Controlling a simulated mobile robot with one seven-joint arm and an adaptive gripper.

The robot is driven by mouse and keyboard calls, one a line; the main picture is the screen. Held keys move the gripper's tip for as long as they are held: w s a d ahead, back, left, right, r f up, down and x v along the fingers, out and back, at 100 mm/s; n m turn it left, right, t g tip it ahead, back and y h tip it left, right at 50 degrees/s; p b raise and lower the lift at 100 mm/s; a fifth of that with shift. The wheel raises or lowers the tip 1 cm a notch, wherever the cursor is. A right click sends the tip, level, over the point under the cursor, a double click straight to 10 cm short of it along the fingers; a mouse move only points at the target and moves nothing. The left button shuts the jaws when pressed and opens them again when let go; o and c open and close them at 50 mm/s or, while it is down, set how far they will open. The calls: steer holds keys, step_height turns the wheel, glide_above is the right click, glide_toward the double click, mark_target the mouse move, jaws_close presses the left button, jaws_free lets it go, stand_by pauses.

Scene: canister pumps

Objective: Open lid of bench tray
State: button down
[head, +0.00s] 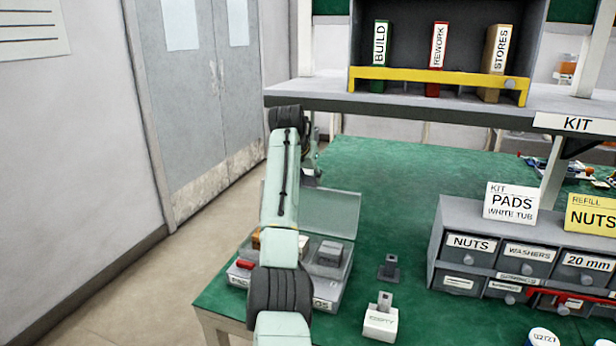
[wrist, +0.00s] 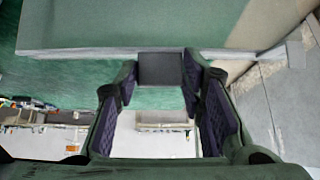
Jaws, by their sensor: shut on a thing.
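The bench tray (head: 333,292) is a low grey box on the near left of the green bench. Its clear lid (head: 335,213) stands raised, roughly upright, at the tray's back edge. The open top shows small parts inside, among them a grey block and a red piece. My gripper (head: 311,174) is at the lid's upper edge, mostly hidden behind my arm in the head view. In the wrist view my gripper (wrist: 160,76) has its two pads closed on a dark block (wrist: 160,68), seemingly the lid's handle. My arm covers the tray's middle and the lid's left part.
A shelf (head: 430,105) with labelled binders and a yellow bar overhangs the bench close to my arm. A grey drawer unit (head: 520,250) stands right. A small white block (head: 380,320) and a dark block (head: 389,268) sit right of the tray. The bench's middle is clear.

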steer(key=c, duration=1.5)
jaws_free()
steer(key=shift+w+d, duration=0.15)
steer(key=shift+o, duration=1.4)
steer(key=shift+w+d+f, duration=0.1)
steer(key=shift+w+f, duration=0.1)
steer(key=shift+f, duration=0.05)
steer(key=shift+o, duration=0.9)
steer(key=shift+s, duration=0.1)
steer(key=v, duration=1.2)
steer(key=shift+r, duration=0.1)
